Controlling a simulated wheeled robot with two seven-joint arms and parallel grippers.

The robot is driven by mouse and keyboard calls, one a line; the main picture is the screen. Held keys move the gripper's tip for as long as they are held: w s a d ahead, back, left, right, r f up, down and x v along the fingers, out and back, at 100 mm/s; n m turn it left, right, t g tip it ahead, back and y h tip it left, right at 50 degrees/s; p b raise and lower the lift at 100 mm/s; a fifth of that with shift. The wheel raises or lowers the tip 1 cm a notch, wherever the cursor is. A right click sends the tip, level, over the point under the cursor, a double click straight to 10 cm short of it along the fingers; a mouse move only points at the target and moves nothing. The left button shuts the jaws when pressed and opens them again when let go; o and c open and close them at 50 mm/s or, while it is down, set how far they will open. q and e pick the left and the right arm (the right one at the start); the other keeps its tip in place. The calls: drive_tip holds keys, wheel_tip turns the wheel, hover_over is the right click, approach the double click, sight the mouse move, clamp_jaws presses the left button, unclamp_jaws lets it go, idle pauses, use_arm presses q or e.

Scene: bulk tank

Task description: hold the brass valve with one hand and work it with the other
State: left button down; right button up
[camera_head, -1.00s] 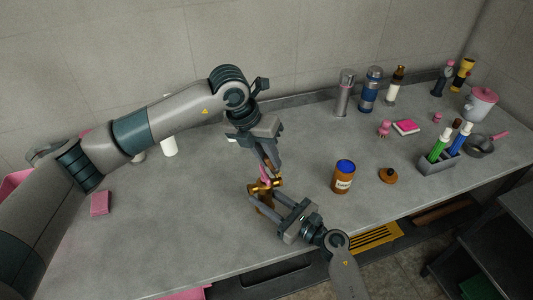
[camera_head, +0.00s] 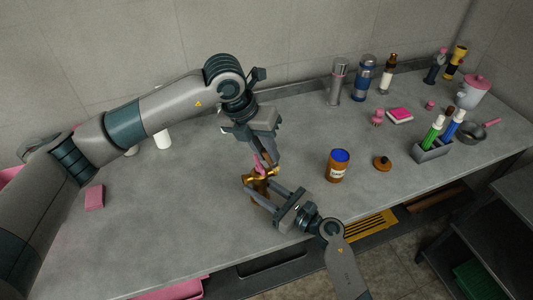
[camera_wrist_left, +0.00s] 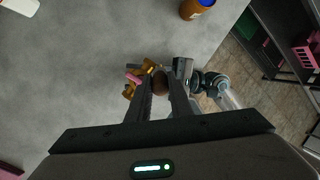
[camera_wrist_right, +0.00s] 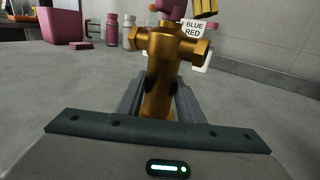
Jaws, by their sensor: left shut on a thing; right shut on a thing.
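The brass valve (camera_head: 262,178) stands upright, held a little in from the table's front edge. It has side ports and a pink part (camera_wrist_right: 170,6) on top. My right gripper (camera_head: 262,195) is shut around its lower body, and the right wrist view shows the brass body (camera_wrist_right: 160,85) between the fingers. My left gripper (camera_head: 268,162) reaches down from above to the top of the valve. In the left wrist view its fingers are close on a round brown piece (camera_wrist_left: 160,83), with the valve's brass (camera_wrist_left: 150,66) just beyond. Whether that piece belongs to the valve is unclear.
A brown jar with a blue lid (camera_head: 338,166) and a brown lidded disc (camera_head: 382,163) stand to the right. A pen holder (camera_head: 432,151), pan (camera_head: 471,132) and several bottles are farther right and back.

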use_arm(q)
drive_tip(key=shift+r, duration=2.4)
drive_tip(key=shift+r, duration=1.5)
drive_tip(key=shift+f, duration=0.1)
drive_tip(key=shift+x, duration=0.85)
drive_tip(key=shift+s+a+m, duration=0.1)
drive_tip(key=shift+m, duration=0.2)
drive_tip(key=m+g, duration=0.1)
drive_tip(key=m, duration=0.2)
drive_tip(key=m+g, duration=0.1)
drive_tip(key=m, duration=0.1)
drive_tip(key=m+g, duration=0.1)
drive_tip(key=m, duration=0.2)
drive_tip(key=shift+r, duration=0.4)
